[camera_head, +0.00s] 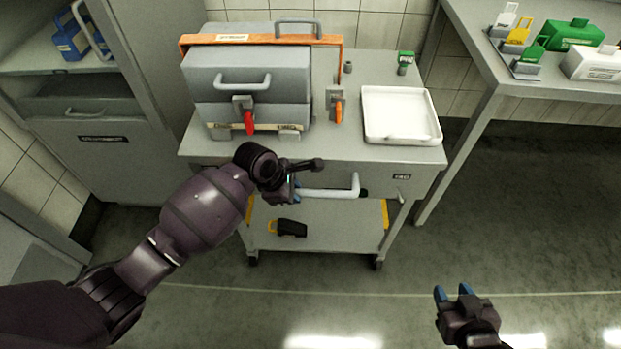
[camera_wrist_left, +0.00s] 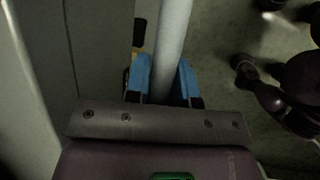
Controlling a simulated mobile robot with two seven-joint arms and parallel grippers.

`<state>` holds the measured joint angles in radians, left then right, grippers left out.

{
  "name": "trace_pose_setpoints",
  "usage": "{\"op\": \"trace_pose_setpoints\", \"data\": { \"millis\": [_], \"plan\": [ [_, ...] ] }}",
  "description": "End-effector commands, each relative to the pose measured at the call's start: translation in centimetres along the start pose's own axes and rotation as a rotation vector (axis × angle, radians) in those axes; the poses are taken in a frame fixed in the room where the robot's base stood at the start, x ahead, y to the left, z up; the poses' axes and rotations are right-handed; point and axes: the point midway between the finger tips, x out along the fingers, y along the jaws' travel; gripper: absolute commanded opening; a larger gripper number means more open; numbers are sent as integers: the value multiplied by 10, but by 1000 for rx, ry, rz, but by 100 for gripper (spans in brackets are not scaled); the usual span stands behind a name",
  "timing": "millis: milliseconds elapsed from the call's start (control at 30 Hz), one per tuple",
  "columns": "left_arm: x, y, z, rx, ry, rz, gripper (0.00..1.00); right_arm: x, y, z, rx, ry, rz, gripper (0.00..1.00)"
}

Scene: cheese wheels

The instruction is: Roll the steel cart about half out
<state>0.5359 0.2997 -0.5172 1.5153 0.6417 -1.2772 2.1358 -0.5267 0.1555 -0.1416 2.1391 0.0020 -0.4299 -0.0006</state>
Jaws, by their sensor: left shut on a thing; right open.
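The steel cart (camera_head: 350,149) stands against the tiled wall, with a drawer front, a lower shelf and small dark wheels. A light bar handle (camera_head: 330,192) sticks out from its front. My left gripper (camera_head: 294,190) is at the left end of that handle. In the left wrist view, its blue fingers (camera_wrist_left: 164,82) stand on both sides of the handle (camera_wrist_left: 172,45) and are shut on it. My right gripper (camera_head: 453,294) is open and empty, low at the right, over the floor and apart from the cart.
A grey case (camera_head: 250,85), an orange bar (camera_head: 262,40) and a white tray (camera_head: 400,116) are on the cart. A dark tool (camera_head: 288,228) lies on its lower shelf. A cabinet (camera_head: 105,150) stands at left, a table (camera_head: 470,50) at right. The floor (camera_head: 340,310) in front is clear.

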Motion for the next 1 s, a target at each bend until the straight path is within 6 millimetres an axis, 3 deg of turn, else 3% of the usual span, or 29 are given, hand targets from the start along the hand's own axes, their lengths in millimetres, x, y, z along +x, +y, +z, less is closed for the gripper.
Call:
{"op": "trace_pose_setpoints", "data": {
  "millis": [1000],
  "plan": [
    [-4, -29, 2, -1, 0, -4, 0, -11, 4, -39, -1, 58, 7, 43]
  ]
}}
